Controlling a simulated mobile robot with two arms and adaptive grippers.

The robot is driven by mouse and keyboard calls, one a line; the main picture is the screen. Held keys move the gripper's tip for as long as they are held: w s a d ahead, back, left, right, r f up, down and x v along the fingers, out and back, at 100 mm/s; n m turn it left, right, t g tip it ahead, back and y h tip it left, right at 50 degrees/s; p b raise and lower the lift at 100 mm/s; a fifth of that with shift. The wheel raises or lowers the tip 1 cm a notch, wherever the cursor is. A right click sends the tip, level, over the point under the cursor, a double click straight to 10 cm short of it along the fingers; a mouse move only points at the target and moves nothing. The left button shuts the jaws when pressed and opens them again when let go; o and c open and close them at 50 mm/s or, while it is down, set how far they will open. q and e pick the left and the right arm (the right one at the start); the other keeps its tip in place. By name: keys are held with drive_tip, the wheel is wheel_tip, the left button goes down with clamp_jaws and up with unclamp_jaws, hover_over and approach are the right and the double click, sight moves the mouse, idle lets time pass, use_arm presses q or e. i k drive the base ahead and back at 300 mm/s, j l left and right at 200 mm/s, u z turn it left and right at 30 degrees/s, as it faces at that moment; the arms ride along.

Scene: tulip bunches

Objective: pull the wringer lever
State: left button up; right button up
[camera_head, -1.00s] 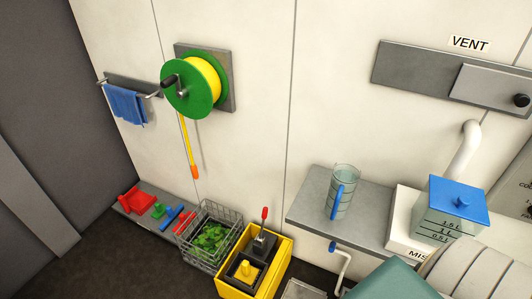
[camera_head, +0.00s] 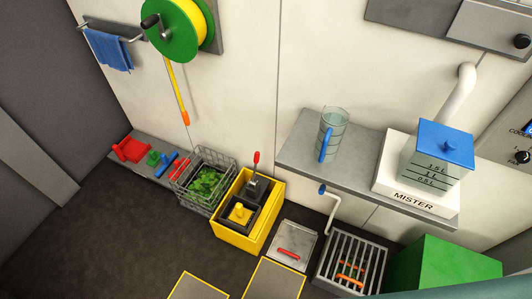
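The wringer lever (camera_head: 256,166) is a short upright lever with a red grip. It rises from a dark wringer unit (camera_head: 254,190) at the back of a yellow bucket (camera_head: 226,234) on the floor by the wall. A yellow block-like piece (camera_head: 240,212) sits in a dark frame at the bucket's front. Neither of my grippers shows in the head view, so their distance from the lever cannot be told.
A wire basket with green leaves (camera_head: 207,182) stands left of the bucket. A grey hatch with a red handle (camera_head: 293,247) and a floor grate (camera_head: 350,262) lie to the right. A grey shelf (camera_head: 297,150) overhangs on the right. Dark floor (camera_head: 120,235) is clear at left.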

sight(256, 160)
drive_tip(key=i+j+z, duration=0.1)
drive_tip(key=j+z, duration=0.6)
drive_tip(key=z, duration=0.15)
